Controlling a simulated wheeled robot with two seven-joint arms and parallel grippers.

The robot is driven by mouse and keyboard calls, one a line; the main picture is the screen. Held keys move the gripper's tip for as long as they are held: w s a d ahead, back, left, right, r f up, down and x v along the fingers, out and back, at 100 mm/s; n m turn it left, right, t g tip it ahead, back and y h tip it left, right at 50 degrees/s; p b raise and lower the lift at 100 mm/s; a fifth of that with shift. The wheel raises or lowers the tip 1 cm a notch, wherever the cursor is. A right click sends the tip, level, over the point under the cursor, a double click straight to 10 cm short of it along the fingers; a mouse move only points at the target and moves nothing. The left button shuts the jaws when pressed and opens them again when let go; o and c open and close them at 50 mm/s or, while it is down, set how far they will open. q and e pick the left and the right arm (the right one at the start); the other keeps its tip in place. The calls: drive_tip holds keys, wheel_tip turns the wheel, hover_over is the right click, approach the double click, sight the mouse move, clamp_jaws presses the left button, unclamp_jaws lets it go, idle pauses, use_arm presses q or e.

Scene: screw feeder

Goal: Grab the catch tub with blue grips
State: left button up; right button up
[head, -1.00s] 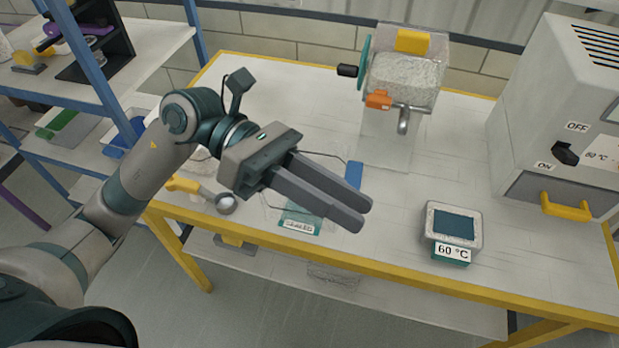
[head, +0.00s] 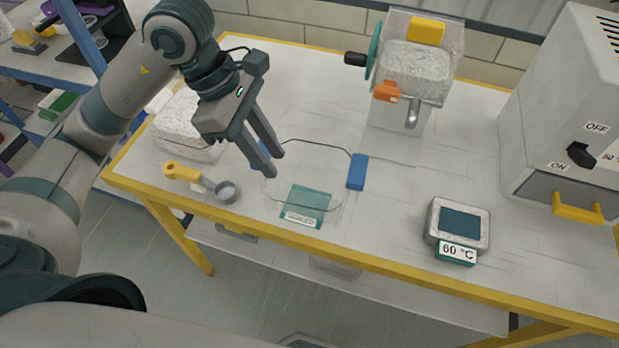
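The catch tub (head: 330,206) is a clear, see-through tub with a thin dark rim, standing on the table near its front edge. Its right blue grip (head: 357,172) is in plain view. Its left blue grip (head: 258,162) is mostly hidden by my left gripper (head: 272,164). That gripper points down at the tub's left side, its two fingers apart with a gap between them. I cannot tell whether the fingers touch the grip. My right gripper is out of view.
A teal labelled card (head: 305,205) shows through the tub. A yellow-handled scoop (head: 200,181) and a white granular block (head: 187,128) lie left. The crank feeder (head: 417,68) stands behind. A 60 °C dish (head: 458,223) and an oven (head: 570,120) stand right.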

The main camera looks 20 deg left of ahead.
sight(294, 191)
use_arm(q)
drive_tip(key=p+x, duration=0.3)
drive_tip(key=x, duration=0.7)
drive_tip(key=shift+d+f, duration=0.25)
drive_tip(key=shift+f, duration=0.05)
drive_tip(key=shift+d+f, duration=0.2)
drive_tip(key=shift+f, duration=0.5)
drive_tip(key=shift+p, duration=0.35)
drive_tip(key=shift+p+x, duration=0.75)
drive_tip(key=shift+x, duration=0.15)
drive_tip(key=shift+p+x, duration=0.5)
drive_tip(key=shift+x, duration=0.55)
drive_tip(key=shift+d+f, duration=0.25)
drive_tip(key=shift+f, duration=0.35)
clamp_jaws()
